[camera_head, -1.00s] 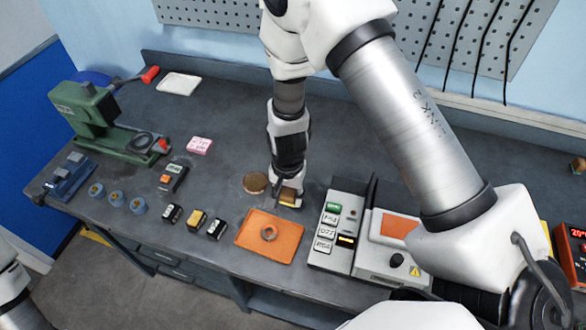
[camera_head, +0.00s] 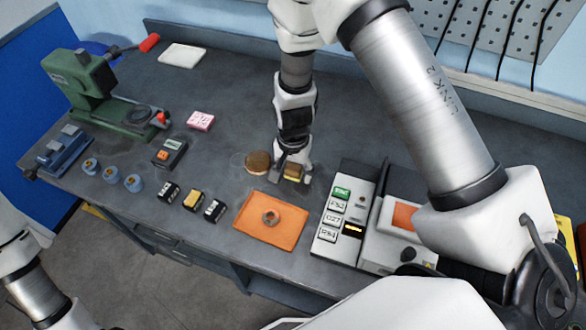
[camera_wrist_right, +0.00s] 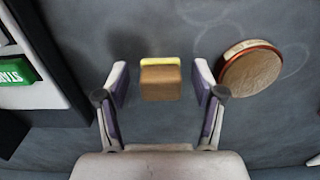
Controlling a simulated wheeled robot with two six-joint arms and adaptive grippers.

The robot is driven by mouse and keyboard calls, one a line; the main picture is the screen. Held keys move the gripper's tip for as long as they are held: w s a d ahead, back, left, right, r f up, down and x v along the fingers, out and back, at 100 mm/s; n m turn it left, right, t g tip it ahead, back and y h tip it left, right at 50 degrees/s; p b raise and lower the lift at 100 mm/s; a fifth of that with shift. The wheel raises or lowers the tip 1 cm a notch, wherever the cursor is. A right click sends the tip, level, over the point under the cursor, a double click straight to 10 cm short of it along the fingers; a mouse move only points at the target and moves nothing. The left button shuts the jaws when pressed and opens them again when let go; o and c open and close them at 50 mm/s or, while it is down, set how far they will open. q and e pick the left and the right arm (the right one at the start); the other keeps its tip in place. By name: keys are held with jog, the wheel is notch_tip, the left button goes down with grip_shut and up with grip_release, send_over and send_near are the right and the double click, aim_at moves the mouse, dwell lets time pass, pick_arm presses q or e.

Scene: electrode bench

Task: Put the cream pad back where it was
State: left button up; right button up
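A small brown block with a yellow edge (camera_wrist_right: 160,80) lies on the bench between the fingers of my right gripper (camera_wrist_right: 161,88). The fingers are open, with a gap on each side of the block. In the head view my right gripper (camera_head: 293,176) is low over the bench, and the block (camera_head: 293,171) shows between its fingers. A round brown pad with a pale and red rim (camera_head: 257,162) lies just left of it; it also shows in the wrist view (camera_wrist_right: 250,70). I cannot tell which piece is the cream pad. My left gripper is out of view.
An orange tray (camera_head: 247,238) with a ring is in front of the gripper. A grey box with labelled buttons (camera_head: 333,217) stands close on its right. Small labelled blocks (camera_head: 193,199), a green press (camera_head: 95,85) and a white tray (camera_head: 182,55) are leftward. The bench behind is clear.

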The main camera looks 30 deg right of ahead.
aim_at(293, 169)
jog(key=shift+r, duration=0.1)
jog(key=shift+r, duration=0.3)
notch_tip(293, 169, up, 11)
jog(key=b, duration=0.1)
jog(key=shift+r+b, duration=0.15)
jog(key=shift+b, duration=0.25)
